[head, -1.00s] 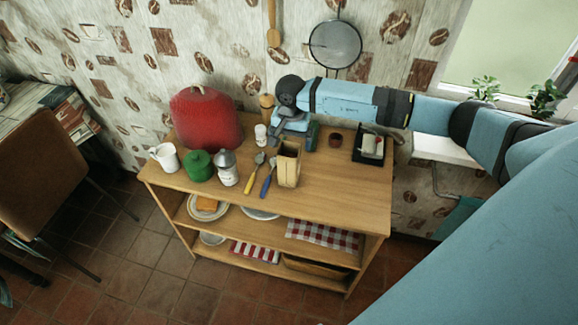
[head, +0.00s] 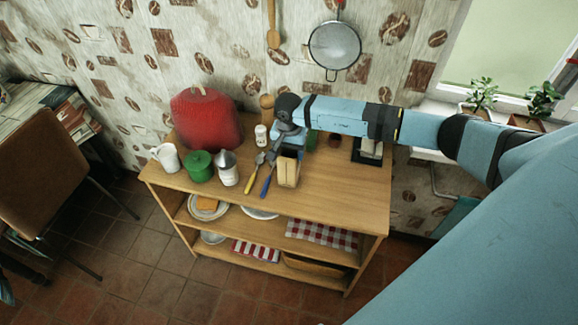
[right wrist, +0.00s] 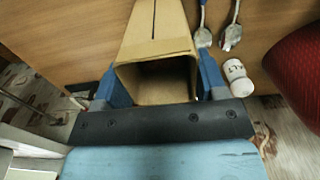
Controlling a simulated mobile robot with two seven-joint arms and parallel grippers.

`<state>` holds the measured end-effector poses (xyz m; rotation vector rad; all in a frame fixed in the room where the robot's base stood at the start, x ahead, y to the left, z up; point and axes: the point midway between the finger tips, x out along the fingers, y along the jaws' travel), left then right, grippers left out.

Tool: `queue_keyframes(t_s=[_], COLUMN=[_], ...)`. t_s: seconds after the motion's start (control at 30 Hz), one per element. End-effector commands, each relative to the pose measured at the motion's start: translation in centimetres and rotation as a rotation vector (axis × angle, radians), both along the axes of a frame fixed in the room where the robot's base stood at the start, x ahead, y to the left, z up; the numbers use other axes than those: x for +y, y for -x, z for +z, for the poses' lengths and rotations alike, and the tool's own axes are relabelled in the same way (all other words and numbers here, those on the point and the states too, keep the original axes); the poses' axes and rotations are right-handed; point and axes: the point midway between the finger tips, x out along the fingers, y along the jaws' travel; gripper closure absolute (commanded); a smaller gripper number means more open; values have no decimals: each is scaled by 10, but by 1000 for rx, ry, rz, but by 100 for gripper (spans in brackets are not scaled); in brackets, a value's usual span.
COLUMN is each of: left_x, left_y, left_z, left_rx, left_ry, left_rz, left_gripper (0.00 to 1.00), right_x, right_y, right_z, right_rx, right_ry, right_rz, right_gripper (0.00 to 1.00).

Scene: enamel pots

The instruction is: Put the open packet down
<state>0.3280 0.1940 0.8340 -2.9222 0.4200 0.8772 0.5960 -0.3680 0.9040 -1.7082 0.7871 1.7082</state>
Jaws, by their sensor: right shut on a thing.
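The open packet (head: 288,173) is a tall tan paper bag. My left gripper is not in view.
Two spoons (head: 267,178) lie just left of the packet. A white shaker (head: 261,134), a metal-topped jar (head: 227,168), a green pot (head: 199,166), a white mug (head: 165,156) and a red cover (head: 205,118) stand farther left.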

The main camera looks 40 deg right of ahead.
Motion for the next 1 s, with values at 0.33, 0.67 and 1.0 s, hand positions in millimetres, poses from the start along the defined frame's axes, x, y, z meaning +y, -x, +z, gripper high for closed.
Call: queue_keyframes(t_s=[0.33, 0.67, 1.0], left_x=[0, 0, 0], left_y=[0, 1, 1], left_z=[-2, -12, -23], left_rx=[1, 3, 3], left_ry=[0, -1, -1], left_rz=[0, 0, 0], left_gripper=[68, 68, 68], right_x=[0, -1, 0], right_y=[-1, -1, -1], right_z=[7, 65, 158], right_rx=[-4, -7, -6], right_ry=[0, 2, 0], right_rz=[1, 2, 1], right_gripper=[95, 95, 95])
